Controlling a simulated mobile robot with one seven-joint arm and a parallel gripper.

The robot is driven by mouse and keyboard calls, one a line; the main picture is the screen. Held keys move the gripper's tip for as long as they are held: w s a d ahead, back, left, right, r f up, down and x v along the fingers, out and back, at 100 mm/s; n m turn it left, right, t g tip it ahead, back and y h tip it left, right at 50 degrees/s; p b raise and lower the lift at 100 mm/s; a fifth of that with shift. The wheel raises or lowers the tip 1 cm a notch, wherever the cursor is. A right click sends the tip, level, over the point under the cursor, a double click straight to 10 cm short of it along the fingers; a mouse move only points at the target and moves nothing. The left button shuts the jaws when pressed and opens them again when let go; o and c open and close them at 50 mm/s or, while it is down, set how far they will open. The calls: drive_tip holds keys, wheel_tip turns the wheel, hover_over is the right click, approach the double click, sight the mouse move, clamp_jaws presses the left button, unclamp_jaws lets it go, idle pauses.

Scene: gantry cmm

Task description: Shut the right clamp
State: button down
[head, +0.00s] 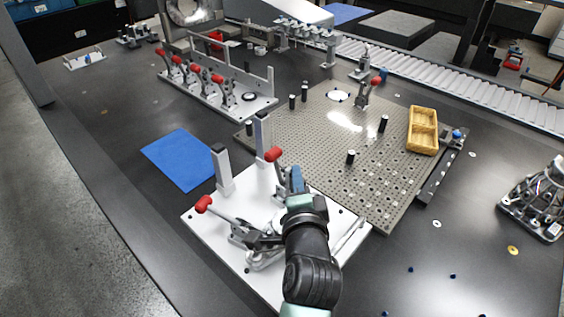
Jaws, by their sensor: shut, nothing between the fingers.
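A white fixture plate (205,218) in the foreground carries two toggle clamps with red-tipped handles. The right clamp (279,170) has its handle raised, with the red grip up and to the left of my gripper. The left clamp (226,217) has its handle slanting out to the left, its red grip lower. My gripper (297,174) is shut and empty, just right of the right clamp's handle. I cannot tell whether they touch. My wrist and arm hide part of the plate and the right clamp's base.
Two grey posts (222,170) stand at the plate's back edge. A perforated plate (330,150) with black pegs and a yellow bin (422,131) lie behind and right. A blue mat (182,159) lies left; a row of red-handled clamps (205,80) stands behind.

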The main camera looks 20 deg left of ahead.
sight(281, 153)
drive_tip(key=shift+w+a+f+b, duration=0.1)
drive_tip(key=shift+w+a+f, duration=0.2)
drive_tip(key=shift+w+a, duration=0.45)
drive_tip(key=shift+w+a+f+b, duration=0.1)
drive_tip(key=shift+w+a+f, duration=0.2)
drive_tip(key=shift+w+a, duration=0.5)
drive_tip(key=shift+w+a+f+b, duration=0.1)
drive_tip(key=shift+w+a+f, duration=0.2)
drive_tip(key=shift+w+a, duration=0.45)
drive_tip(key=shift+s+a+r, duration=0.1)
drive_tip(key=shift+s+a, duration=0.05)
drive_tip(key=shift+a, duration=0.05)
